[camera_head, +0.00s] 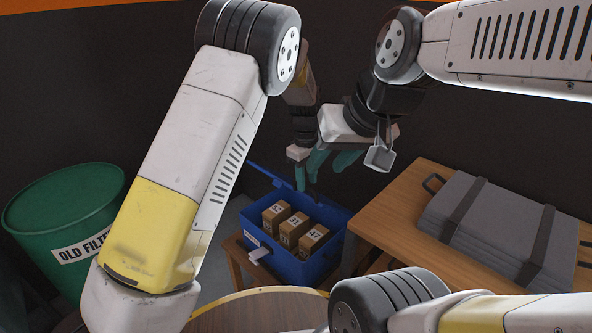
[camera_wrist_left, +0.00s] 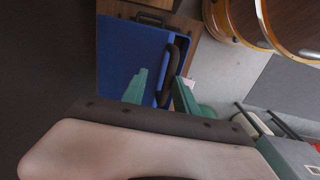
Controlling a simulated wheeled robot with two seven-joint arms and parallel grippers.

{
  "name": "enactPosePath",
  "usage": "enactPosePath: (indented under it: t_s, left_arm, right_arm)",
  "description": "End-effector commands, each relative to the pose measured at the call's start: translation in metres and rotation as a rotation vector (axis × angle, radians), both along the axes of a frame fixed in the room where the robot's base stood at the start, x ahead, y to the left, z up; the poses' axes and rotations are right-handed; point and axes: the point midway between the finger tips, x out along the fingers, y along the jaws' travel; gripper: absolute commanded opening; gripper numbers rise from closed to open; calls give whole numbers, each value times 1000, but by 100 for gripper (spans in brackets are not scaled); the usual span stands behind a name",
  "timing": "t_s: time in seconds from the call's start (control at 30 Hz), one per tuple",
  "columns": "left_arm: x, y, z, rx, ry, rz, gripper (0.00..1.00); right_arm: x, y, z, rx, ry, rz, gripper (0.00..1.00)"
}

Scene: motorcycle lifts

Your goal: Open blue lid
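The blue box (camera_head: 318,267) stands open on a low wooden stand in the head view. Its blue lid (camera_head: 271,174) is raised along the back left edge, seen nearly edge-on. My left gripper (camera_head: 301,174) is at the lid's far side. In the left wrist view, its green fingers (camera_wrist_left: 160,80) stand apart on either side of a black handle (camera_wrist_left: 176,70) on the blue lid (camera_wrist_left: 128,58). A gap shows beside the handle. My right gripper (camera_head: 328,172) hovers above the back of the box with its teal fingers apart and looks empty.
Three numbered cardboard boxes (camera_head: 290,230) sit inside the blue box. A wooden table (camera_head: 393,222) with a strapped grey case (camera_head: 490,222) stands at the right. A green barrel (camera_head: 65,215) is at the left. A round wooden top (camera_head: 255,312) is at the front.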

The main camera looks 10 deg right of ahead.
Motion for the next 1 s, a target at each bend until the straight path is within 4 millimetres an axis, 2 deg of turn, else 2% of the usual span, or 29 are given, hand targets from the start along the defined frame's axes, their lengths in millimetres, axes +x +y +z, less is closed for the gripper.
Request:
enactPosePath:
  t_s: [0.27, 1.0]
  left_arm:
    - [1, -2, 3, -2, -1, 0, 34]
    - [16, -23, 48, -1, -2, -1, 34]
  right_arm:
    - [0, 0, 0, 0, 0, 0, 36]
    - [0, 0, 0, 0, 0, 0, 36]
